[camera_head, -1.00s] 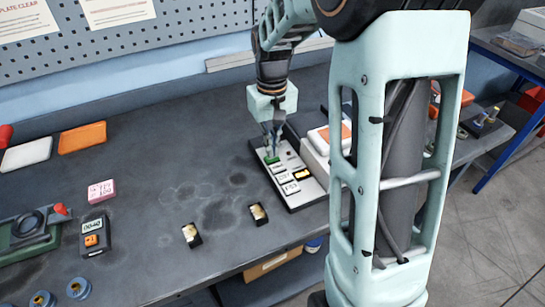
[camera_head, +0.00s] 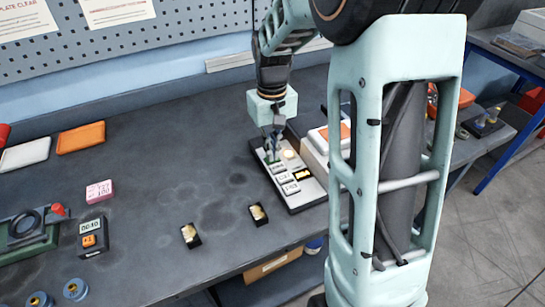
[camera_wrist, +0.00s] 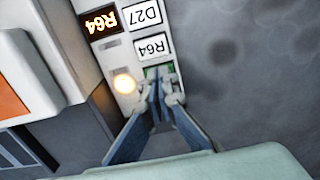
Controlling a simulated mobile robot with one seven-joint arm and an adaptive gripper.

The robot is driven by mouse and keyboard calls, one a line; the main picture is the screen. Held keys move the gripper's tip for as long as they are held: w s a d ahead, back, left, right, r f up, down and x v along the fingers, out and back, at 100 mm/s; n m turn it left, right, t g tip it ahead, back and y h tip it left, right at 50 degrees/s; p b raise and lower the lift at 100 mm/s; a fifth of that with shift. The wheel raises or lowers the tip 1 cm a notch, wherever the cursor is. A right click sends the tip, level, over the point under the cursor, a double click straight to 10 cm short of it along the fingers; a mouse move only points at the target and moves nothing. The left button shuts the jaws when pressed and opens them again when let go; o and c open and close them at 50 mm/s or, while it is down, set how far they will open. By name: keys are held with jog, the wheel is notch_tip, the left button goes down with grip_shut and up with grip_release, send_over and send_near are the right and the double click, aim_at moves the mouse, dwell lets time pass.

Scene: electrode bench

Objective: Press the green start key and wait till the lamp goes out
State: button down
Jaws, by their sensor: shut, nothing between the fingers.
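The keypad unit (camera_head: 309,195) lies on the bench, a pale panel with a dark rim. It also shows in the wrist view (camera_wrist: 122,55). My gripper (camera_head: 273,150) is shut and empty, pointing down at the panel's far end. In the wrist view its fingertips (camera_wrist: 161,88) are at the green key (camera_wrist: 151,72) and cover most of it. They seem to touch it, but the exact depth of the key is hidden. The round lamp (camera_wrist: 125,84) beside the key glows warm white. It shows lit in the head view too (camera_head: 289,154).
A white device with an orange top (camera_head: 318,140) stands right of the keypad. Two small dark blocks (camera_head: 190,235) (camera_head: 258,213) lie near the bench's front edge. A timer (camera_head: 92,238) and a pink block (camera_head: 99,190) lie left. The middle of the bench is clear.

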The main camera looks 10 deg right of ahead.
jog(key=shift+r, duration=0.1)
jog(key=shift+r+p, duration=2.4)
jog(key=shift+r, duration=0.55)
